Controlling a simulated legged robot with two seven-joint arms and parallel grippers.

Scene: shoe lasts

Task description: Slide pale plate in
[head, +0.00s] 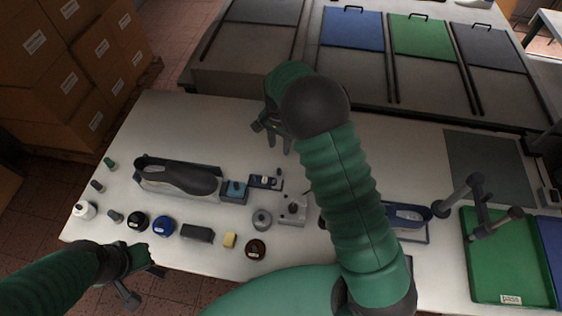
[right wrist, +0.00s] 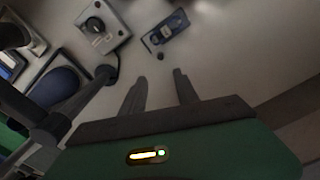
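Several flat plates lie between dark rails on the back bench: a grey plate (head: 266,12) at the left, cut off by the top edge, a blue plate (head: 352,30), a green plate (head: 422,36) and a darker grey plate (head: 488,48). The left grey one may be the pale plate; I cannot tell for sure. My right gripper (head: 272,136) is above the front table's back part, short of the plates. In the right wrist view its fingers (right wrist: 161,84) are apart and empty. My left gripper (head: 141,284) is open and empty at the front edge.
Cardboard boxes (head: 65,70) stand at the left. The table's back left is clear.

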